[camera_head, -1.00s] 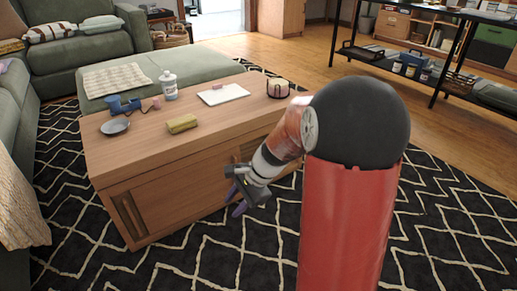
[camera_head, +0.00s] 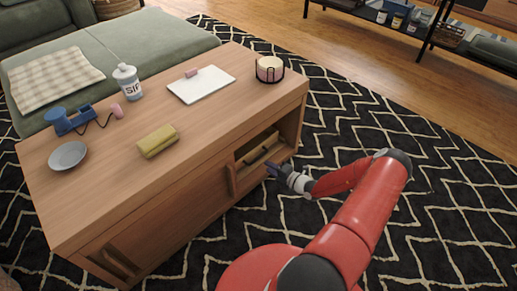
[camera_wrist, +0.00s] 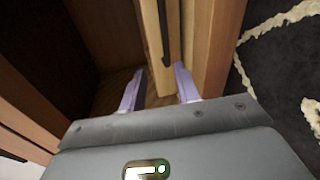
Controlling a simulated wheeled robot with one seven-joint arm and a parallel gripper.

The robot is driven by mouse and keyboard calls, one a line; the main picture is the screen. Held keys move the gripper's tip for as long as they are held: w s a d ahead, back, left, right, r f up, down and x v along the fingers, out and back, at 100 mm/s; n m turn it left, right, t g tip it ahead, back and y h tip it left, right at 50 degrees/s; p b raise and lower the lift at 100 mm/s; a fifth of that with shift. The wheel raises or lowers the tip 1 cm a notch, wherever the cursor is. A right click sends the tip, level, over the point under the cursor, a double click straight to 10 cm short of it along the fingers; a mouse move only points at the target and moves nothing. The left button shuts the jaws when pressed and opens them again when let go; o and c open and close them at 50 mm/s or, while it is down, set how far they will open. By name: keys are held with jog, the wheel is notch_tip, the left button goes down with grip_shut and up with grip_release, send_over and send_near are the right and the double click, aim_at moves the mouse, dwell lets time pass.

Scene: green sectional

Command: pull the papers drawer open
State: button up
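The wooden coffee table (camera_head: 115,185) has an open compartment at the right end of its front. A drawer front (camera_head: 268,158) with a dark bar handle (camera_head: 260,153) shows in it; I see no label. My gripper (camera_head: 271,169) is low in front of this drawer, close to the handle. In the wrist view, my gripper's two purple fingers (camera_wrist: 159,86) stand apart. A wooden front (camera_wrist: 174,70) with the dark handle (camera_wrist: 165,35) shows between and beyond them. Nothing is visibly held. I cannot tell whether the fingers touch the wood.
On the table top are a yellow-green block (camera_head: 157,141), a grey plate (camera_head: 68,156), a white bottle (camera_head: 127,84), a white board (camera_head: 201,85) and a candle holder (camera_head: 269,69). A sliding door (camera_head: 170,225) covers the left front. Patterned rug lies free to the right.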

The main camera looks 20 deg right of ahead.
jog(key=shift+m+h, duration=0.3)
jog(key=shift+m, duration=0.5)
jog(key=x, duration=0.2)
jog(key=b+x, duration=0.1)
jog(key=x, duration=0.2)
jog(key=d+f+x, duration=0.1)
jog(key=x, duration=0.2)
jog(key=shift+w, duration=0.25)
grip_shut()
